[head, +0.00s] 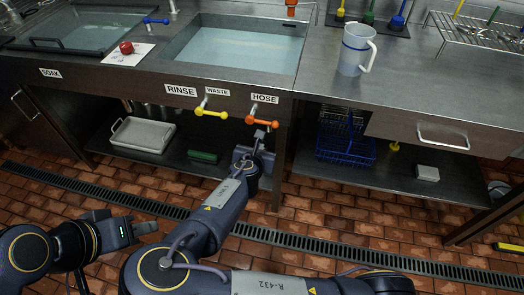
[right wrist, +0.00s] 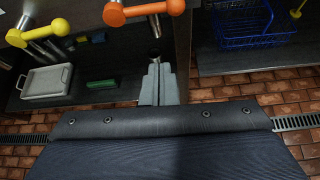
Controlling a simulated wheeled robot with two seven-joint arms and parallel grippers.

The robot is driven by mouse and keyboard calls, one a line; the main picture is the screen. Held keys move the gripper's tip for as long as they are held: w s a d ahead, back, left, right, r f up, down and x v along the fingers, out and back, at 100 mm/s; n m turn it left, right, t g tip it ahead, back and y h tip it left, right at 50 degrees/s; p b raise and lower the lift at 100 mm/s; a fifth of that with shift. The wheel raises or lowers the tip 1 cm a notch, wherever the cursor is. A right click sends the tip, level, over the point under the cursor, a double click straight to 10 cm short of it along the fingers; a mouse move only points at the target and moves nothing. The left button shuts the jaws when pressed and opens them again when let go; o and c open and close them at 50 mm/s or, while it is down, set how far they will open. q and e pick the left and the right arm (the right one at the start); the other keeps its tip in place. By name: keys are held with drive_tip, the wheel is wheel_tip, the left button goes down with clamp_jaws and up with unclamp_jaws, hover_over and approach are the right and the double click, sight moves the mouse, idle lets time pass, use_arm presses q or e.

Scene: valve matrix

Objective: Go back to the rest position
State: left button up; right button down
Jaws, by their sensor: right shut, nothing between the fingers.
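My right gripper (head: 261,135) is shut and empty, just below the orange valve handle (head: 264,122) under the HOSE label. In the right wrist view its closed fingers (right wrist: 157,84) point away from the camera, below the orange handle (right wrist: 143,12) and apart from it. The yellow valve handle (head: 211,113) under the WASTE label is to the left and also shows in the right wrist view (right wrist: 38,32). My left gripper (head: 145,228) hangs low at the left, over the tiled floor and away from the counter. Its jaw gap cannot be made out.
The steel counter (head: 330,97) holds a sink (head: 240,45), a clear jug (head: 355,50) and a wire rack (head: 470,30). The lower shelf (head: 185,170) carries a grey tray (head: 143,135) and a green block (head: 202,156); a blue basket (head: 345,148) stands right. Open floor lies in front.

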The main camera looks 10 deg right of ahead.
drive_tip(key=shift+s, duration=0.15)
idle(0.5)
drive_tip(key=s+d+f+m+g+y+p, duration=0.1)
drive_tip(key=s+d+m+g+p, duration=0.1)
drive_tip(key=s+d+m+g, duration=1)
drive_tip(key=s+d+r+m+t+y+p, duration=0.2)
drive_tip(key=s+d+r+m+t+y, duration=0.2)
drive_tip(key=s+r+m, duration=1.3)
wheel_tip(320, 180, up, 4)
drive_tip(key=m+t+y, duration=0.2)
drive_tip(key=m, duration=0.2)
drive_tip(key=shift+s+p, duration=0.25)
drive_tip(key=shift+p, duration=0.05)
